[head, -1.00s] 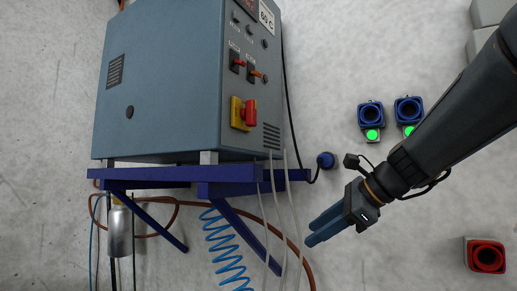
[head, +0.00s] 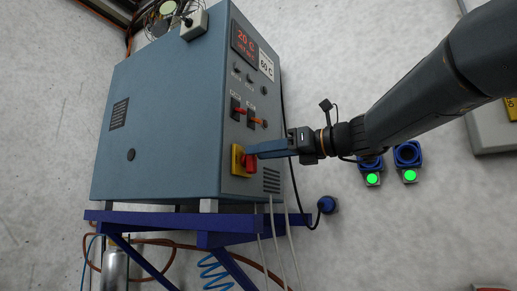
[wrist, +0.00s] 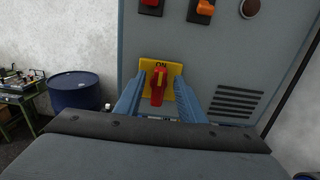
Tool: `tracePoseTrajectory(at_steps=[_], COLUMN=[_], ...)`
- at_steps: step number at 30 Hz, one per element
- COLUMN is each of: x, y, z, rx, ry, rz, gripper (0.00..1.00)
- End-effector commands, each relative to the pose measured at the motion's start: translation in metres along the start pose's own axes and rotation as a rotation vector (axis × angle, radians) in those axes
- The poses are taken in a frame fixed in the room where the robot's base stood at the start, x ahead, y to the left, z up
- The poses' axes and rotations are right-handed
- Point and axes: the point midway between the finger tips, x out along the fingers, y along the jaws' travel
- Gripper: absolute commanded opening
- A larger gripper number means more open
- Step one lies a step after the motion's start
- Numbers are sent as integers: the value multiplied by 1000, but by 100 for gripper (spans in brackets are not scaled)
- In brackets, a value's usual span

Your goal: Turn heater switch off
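The heater is a blue-grey cabinet (head: 165,120) on a blue wall bracket. On its front panel is a red rotary switch (head: 251,162) on a yellow plate (head: 237,160). In the wrist view the red switch (wrist: 158,88) stands upright, with "ON" printed above it on the yellow plate (wrist: 174,72). My gripper (head: 256,151) is at the switch in the head view and partly covers it. In the wrist view my gripper (wrist: 160,98) is open, with one blue finger on each side of the red handle. I cannot tell whether the fingers touch it.
Above the switch are two small toggles with orange-red levers (head: 238,112) and a red display (head: 246,42) reading 20 C. Blue sockets with green lights (head: 372,178) are on the wall to the right. A blue drum (wrist: 75,92) stands at left in the wrist view.

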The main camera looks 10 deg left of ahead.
Motion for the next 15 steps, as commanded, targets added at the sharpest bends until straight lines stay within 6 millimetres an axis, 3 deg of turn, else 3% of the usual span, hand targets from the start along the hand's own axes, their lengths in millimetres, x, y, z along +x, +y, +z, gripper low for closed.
tracePoseTrajectory(at_steps=[4,13,15], x=[11,13,13], y=[0,0,0], z=[0,-1,-1], rx=[1,0,0], ry=[1,1,1], rz=[1,-1,-1], gripper=[36,36,24])
